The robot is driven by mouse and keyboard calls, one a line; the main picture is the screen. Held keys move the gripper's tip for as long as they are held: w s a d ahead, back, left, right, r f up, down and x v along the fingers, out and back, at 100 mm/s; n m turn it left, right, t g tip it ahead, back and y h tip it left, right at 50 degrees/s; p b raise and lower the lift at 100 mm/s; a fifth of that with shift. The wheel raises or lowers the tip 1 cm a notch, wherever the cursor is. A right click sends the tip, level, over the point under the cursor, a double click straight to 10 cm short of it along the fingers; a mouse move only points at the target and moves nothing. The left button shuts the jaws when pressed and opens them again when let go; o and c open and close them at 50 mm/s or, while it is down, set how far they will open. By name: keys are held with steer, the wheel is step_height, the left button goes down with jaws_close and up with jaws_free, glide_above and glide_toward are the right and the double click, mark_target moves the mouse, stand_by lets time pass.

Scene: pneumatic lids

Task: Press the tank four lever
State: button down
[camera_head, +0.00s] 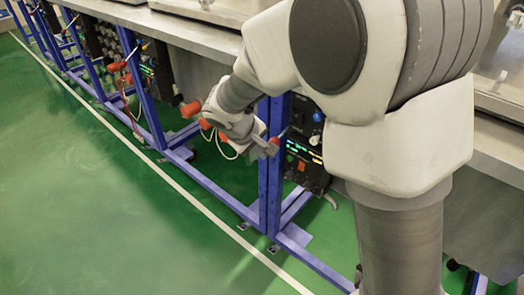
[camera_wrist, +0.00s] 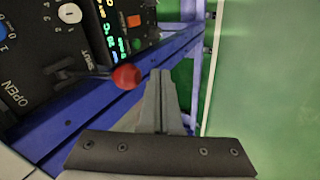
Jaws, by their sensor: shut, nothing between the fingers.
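A lever with a red ball knob (camera_wrist: 127,76) sticks out from a black control panel (camera_wrist: 30,62) in the wrist view. The panel is marked OPEN and SHUT, and the lever lies near the SHUT mark. My gripper (camera_wrist: 160,76) is shut and empty, its fingertips just right of the knob; I cannot tell whether they touch it. In the head view my gripper (camera_head: 266,148) is beside the panel (camera_head: 306,150), with a red knob (camera_head: 274,142) near its tip. No tank number is readable.
A blue frame rail (camera_wrist: 100,110) runs along the panel, and a blue post (camera_head: 271,180) stands close to my gripper. Other panels and red-handled parts (camera_head: 117,66) line the row at the left. Green floor (camera_head: 100,210) lies open in front.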

steer(key=shift+r, duration=0.1)
steer(key=shift+r+p, duration=0.5)
steer(key=shift+r, duration=0.2)
steer(key=shift+a+r, duration=0.1)
